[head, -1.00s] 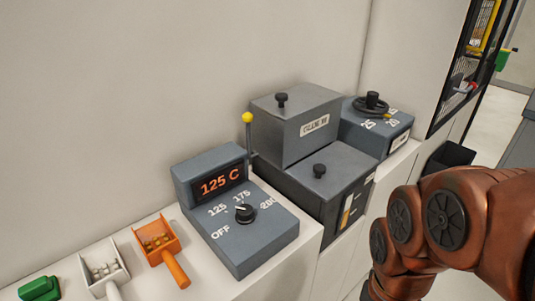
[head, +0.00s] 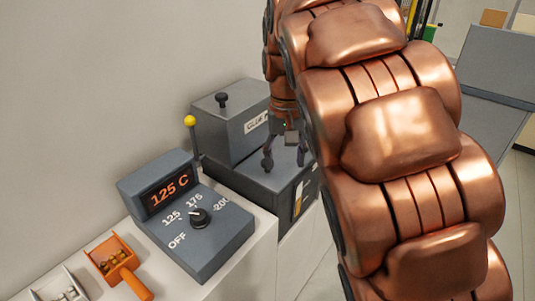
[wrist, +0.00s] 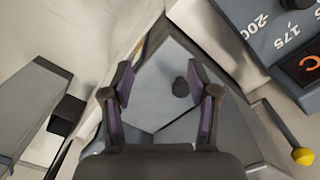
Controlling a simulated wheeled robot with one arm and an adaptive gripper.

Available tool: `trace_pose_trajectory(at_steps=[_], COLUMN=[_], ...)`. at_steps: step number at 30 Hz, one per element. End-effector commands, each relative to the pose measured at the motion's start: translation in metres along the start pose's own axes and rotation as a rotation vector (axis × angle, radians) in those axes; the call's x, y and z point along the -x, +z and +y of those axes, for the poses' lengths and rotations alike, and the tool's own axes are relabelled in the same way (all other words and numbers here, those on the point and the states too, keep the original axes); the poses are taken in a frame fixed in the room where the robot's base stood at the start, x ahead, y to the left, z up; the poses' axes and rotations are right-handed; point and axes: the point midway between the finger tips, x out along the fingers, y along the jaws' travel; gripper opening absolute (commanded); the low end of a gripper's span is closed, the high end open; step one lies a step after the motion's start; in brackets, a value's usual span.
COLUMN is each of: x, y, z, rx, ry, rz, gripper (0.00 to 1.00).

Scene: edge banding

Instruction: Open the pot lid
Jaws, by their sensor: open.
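The front grey pot box (head: 240,182) has a flat lid, seen in the wrist view as a grey panel (wrist: 155,105) with a black knob (wrist: 181,87). My gripper (head: 284,160) is open and empty above this lid. In the wrist view its two purple-padded fingers (wrist: 158,70) are spread, and the knob shows between them, nearer the right finger. In the head view my gripper and arm hide this knob. I cannot tell the height of the fingertips above the lid. A taller grey box (head: 228,125) marked GLUE, with its own black knob (head: 221,99), stands directly behind.
A control box (head: 208,238) reading 125 C, with a dial (head: 199,217), stands left of the pot. An orange scoop (head: 112,262) and a white scoop (head: 62,290) lie at front left. My arm hides the right side.

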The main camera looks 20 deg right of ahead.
Motion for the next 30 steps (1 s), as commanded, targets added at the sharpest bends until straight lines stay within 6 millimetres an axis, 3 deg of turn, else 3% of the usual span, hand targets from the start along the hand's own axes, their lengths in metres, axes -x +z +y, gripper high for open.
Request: trace_pose_trajectory(at_steps=[3, 10, 20, 30], x=[0.011, 0.019, 0.012, -0.021], y=[-0.034, -0.07, -0.077, -0.078], z=[-0.01, -0.028, -0.033, -0.033], rx=[0.014, 0.049, 0.061, 0.06], ry=[0.0, -0.006, -0.011, -0.009], rz=[0.012, 0.024, 0.02, 0.02], gripper=[0.59, 0.59, 0.59, 0.59])
